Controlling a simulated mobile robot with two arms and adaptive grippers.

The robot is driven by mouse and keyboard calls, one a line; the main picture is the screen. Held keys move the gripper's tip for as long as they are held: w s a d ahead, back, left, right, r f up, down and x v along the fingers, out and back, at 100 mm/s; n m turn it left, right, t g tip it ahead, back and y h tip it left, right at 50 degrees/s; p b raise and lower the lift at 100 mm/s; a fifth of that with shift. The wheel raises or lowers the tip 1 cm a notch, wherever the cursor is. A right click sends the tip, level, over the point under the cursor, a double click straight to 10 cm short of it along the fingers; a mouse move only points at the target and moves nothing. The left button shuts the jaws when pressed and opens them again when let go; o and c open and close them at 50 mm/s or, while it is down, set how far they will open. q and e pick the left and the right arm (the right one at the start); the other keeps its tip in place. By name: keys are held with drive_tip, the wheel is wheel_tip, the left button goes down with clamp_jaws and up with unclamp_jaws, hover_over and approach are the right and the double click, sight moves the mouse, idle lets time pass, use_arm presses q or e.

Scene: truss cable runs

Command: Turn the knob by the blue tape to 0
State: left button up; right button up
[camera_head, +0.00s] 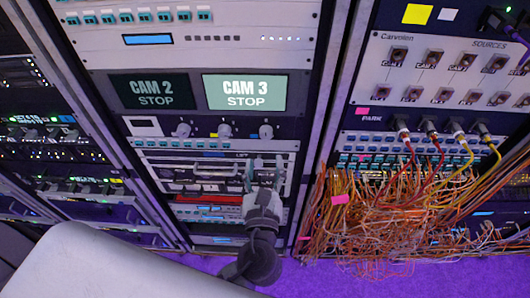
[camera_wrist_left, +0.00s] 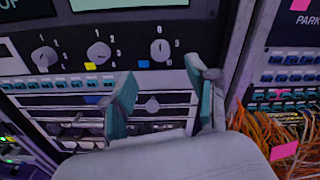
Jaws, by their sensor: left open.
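Three round knobs sit in a row on a dark panel. The right knob (camera_wrist_left: 160,50) has a small blue tape (camera_wrist_left: 143,64) at its lower left and printed digits around it; in the head view this knob (camera_head: 265,131) is above my left gripper. The exact digit its pointer faces is too small to tell. The middle knob (camera_wrist_left: 98,52) has yellow tape (camera_wrist_left: 90,66) below it; the left knob (camera_wrist_left: 44,56) shows no tape. My left gripper (camera_wrist_left: 165,85) is open and empty, its fingertips below the right knob and apart from it. My right gripper is not seen.
Rack units with handles (camera_head: 215,168) lie below. At right, a patch panel (camera_head: 430,65) carries plugged cables, and a dense orange cable tangle (camera_head: 385,220) hangs beside my left gripper.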

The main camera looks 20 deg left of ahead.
use_arm(q)
drive_tip(key=b+v, duration=0.2)
drive_tip(key=v, duration=0.3)
drive_tip(key=a+f+n+g+h+b, duration=0.1)
drive_tip(key=a+f+n+g+b, duration=0.1)
drive_tip(key=f+n+b, duration=0.5)
drive_tip(key=w+a+f+n+g+h+b, duration=0.1)
drive_tip(key=f+n+b, duration=0.5)
drive_tip(key=f+b, duration=1)
wheel_tip(320, 180, down, 7)
drive_tip(key=shift+w+a+r+n+g+h+b, duration=0.1)
drive_tip(key=shift+w+a+n+g+h+b, duration=0.25)
drive_tip(key=shift+a+g+h, duration=0.2)
drive_tip(key=shift+d, duration=0.1)
